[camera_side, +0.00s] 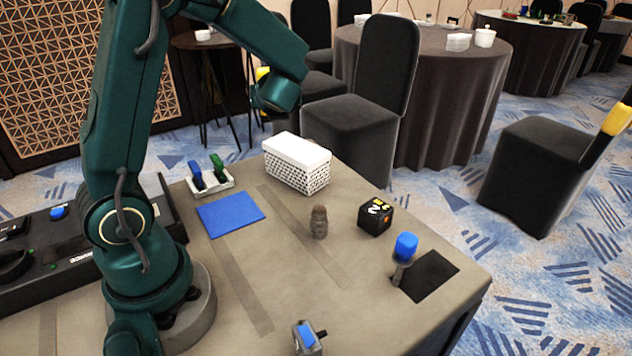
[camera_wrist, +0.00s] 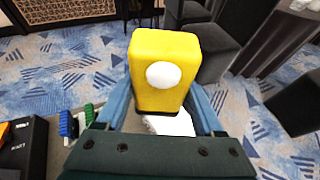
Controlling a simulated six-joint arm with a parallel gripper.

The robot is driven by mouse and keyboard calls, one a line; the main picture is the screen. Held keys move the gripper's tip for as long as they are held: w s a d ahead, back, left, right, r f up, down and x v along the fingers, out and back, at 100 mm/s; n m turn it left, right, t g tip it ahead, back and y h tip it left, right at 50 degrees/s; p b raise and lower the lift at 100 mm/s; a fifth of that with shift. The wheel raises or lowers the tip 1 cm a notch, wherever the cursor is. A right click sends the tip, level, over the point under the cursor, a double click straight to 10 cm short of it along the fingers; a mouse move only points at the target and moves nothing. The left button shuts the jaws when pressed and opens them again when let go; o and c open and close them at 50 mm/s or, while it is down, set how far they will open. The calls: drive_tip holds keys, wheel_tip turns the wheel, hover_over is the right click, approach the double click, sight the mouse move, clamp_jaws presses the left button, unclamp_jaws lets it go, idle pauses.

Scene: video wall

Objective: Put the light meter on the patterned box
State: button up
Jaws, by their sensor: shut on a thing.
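The light meter (camera_wrist: 163,92) is a yellow block with a white round dome. In the wrist view my gripper (camera_wrist: 162,102) is shut on it, with a blue finger on each side. In the side view a bit of the yellow meter (camera_side: 262,73) shows beside my arm's end, above and beyond the table's back edge; my fingers are mostly hidden there. The patterned box (camera_side: 297,176), with a white lid and black-and-white sides, stands near the back edge. Part of its white top (camera_wrist: 172,124) shows below the meter in the wrist view, mostly covered.
A white tray with blue and green clips (camera_side: 210,182) and a blue mat (camera_side: 230,214) lie left of the box. A brown figurine (camera_side: 319,222), black cube (camera_side: 375,215) and blue-topped item (camera_side: 405,248) stand to the right. The box's lid is bare.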

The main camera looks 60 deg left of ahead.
drive_tip(key=w, duration=0.1)
drive_tip(key=w+d+f, duration=0.2)
drive_tip(key=shift+w+f, duration=0.15)
drive_tip(key=shift+w, duration=0.1)
drive_tip(key=shift+f, duration=2.05)
drive_tip(key=shift+f, duration=0.1)
drive_tip(key=o, duration=1.5)
drive_tip(key=shift+o, duration=0.2)
